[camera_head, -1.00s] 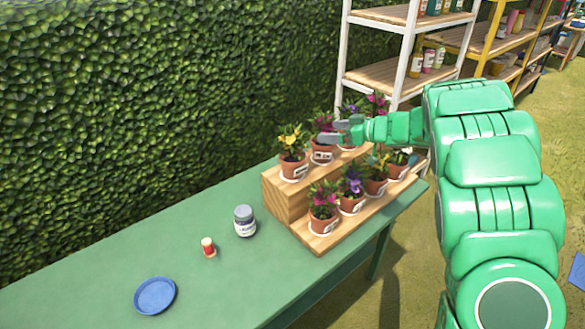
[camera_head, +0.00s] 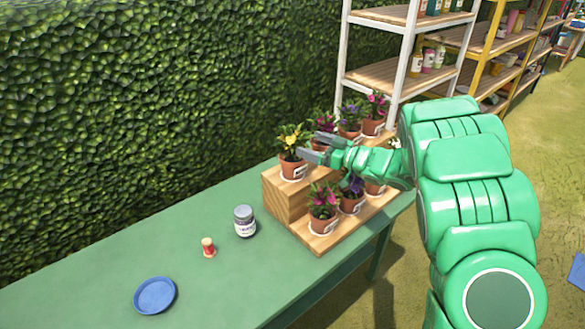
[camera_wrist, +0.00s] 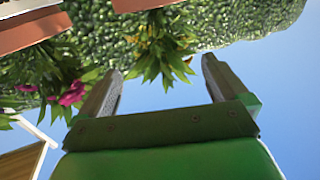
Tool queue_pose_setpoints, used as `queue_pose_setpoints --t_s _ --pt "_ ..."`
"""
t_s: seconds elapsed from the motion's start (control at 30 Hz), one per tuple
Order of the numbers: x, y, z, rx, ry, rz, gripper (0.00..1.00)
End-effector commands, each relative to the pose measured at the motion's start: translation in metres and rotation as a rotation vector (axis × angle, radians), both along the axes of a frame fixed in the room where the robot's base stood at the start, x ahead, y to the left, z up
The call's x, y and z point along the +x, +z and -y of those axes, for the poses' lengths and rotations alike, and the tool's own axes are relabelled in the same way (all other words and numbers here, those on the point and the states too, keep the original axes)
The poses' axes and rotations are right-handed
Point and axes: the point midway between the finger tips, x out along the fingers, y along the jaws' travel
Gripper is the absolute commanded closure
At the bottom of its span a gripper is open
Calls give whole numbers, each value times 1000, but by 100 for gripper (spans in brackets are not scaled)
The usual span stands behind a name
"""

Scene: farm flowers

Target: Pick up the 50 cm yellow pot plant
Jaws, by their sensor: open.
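The yellow-flowered plant (camera_head: 291,138) stands upright in a terracotta pot with a white label at the near left end of the upper wooden step; the label is too small to read. My gripper (camera_head: 309,146) is open, its fingers pointing left at this plant from its right side. In the wrist view, which is turned, green leaves (camera_wrist: 160,52) and a pot's edge (camera_wrist: 140,3) show beyond and between the open fingers (camera_wrist: 160,75). Nothing is held. I cannot tell whether a fingertip touches the pot or leaves.
Magenta and purple plants (camera_head: 350,115) stand behind on the upper step. More plants (camera_head: 323,200) stand on the lower step (camera_head: 325,241). The green table (camera_head: 210,285) holds a jar (camera_head: 245,221), a red spool-like item (camera_head: 208,247) and a blue saucer (camera_head: 155,295). A hedge (camera_head: 150,90) rises behind.

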Motion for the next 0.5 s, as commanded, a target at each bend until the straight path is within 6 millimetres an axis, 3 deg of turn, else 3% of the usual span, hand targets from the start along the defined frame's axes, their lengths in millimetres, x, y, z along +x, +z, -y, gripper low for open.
queue_pose_setpoints --t_s 0.4,0.5 --pt "0 -67 0 1 0 -6 0" --pt "0 -76 0 0 0 -5 0"
